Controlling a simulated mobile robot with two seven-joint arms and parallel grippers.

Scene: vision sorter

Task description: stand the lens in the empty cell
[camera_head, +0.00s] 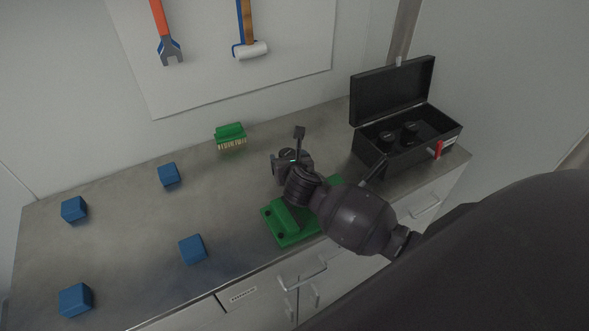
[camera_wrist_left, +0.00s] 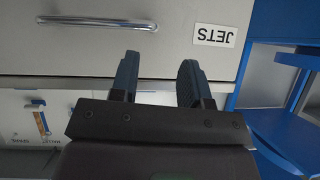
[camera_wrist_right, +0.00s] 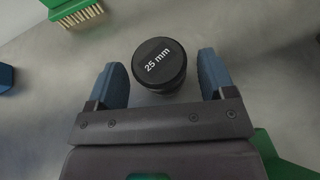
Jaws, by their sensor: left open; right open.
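The lens (camera_wrist_right: 159,62) is a black cylinder standing upright on the metal counter, its top cap reading "25 mm". My right gripper (camera_wrist_right: 162,78) is open, one finger on either side of the lens, with gaps showing. In the head view my right gripper (camera_head: 292,163) is over the counter's middle and partly hides the lens (camera_head: 287,152). The open black case (camera_head: 369,155) stands at the right end of the counter and holds two dark lenses (camera_head: 410,128). Its cell edges are too dark to tell apart. My left gripper (camera_wrist_left: 158,80) is open and empty before a drawer front.
A green block (camera_head: 284,233) with dark round spots lies under my right arm. A green brush (camera_head: 230,136) lies behind. Several blue cubes (camera_head: 192,249) are spread over the left half. A drawer handle (camera_wrist_left: 98,22) and a "JETS" label (camera_wrist_left: 214,37) face my left gripper.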

